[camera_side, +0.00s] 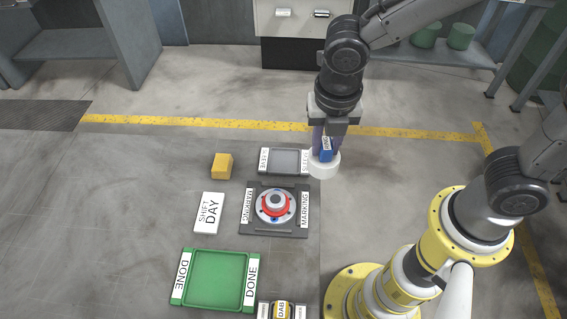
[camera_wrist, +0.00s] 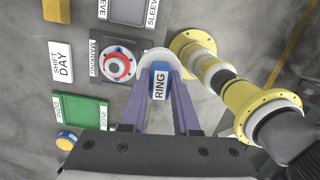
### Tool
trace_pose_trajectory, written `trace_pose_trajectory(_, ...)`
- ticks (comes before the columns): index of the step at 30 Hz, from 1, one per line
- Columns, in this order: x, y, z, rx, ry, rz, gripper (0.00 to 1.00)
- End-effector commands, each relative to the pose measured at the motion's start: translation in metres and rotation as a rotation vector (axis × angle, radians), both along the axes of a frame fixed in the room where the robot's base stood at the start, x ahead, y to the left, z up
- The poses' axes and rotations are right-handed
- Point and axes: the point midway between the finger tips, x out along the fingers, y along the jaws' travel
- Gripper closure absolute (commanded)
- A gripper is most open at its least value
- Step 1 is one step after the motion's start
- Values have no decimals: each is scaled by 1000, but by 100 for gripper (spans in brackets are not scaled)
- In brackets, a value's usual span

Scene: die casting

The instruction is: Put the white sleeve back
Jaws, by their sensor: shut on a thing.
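My gripper (camera_side: 326,152) is shut on the white sleeve (camera_side: 323,166), a round white piece with a blue block labelled RING on it. In the wrist view the sleeve's pale rim (camera_wrist: 157,55) shows beyond the blue block, between the purple fingers of my gripper (camera_wrist: 160,78). The sleeve is just right of the grey tray labelled SLEEVE (camera_side: 290,151), close to its right end. I cannot tell its exact height above the floor. The tray's visible inside looks empty; it is partly cut off in the wrist view (camera_wrist: 125,20).
The dark MARKING plate (camera_side: 249,229) holds a grey round part (camera_side: 275,199) with a red ring. A yellow block (camera_side: 221,166), a SHIFT DAY card (camera_side: 208,213), an empty green DONE tray (camera_side: 215,254) and a DAB item (camera_side: 282,310) stand nearby. A yellow arm (camera_side: 440,235) stands right.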

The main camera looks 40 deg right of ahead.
Motion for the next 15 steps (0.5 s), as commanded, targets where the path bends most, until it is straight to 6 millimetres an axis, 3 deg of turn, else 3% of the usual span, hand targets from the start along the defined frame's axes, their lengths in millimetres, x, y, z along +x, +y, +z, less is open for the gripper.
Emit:
trace_pose_trajectory(3, -9, -33, 13, 2, -4, -49, 100)
trace_pose_trajectory(6, -11, -49, 20, 1, -2, -92, 100)
trace_pose_trajectory(11, 3, -50, 19, -1, 3, -116, 100)
trace_pose_trajectory(15, 30, -40, 6, -2, 4, -115, 100)
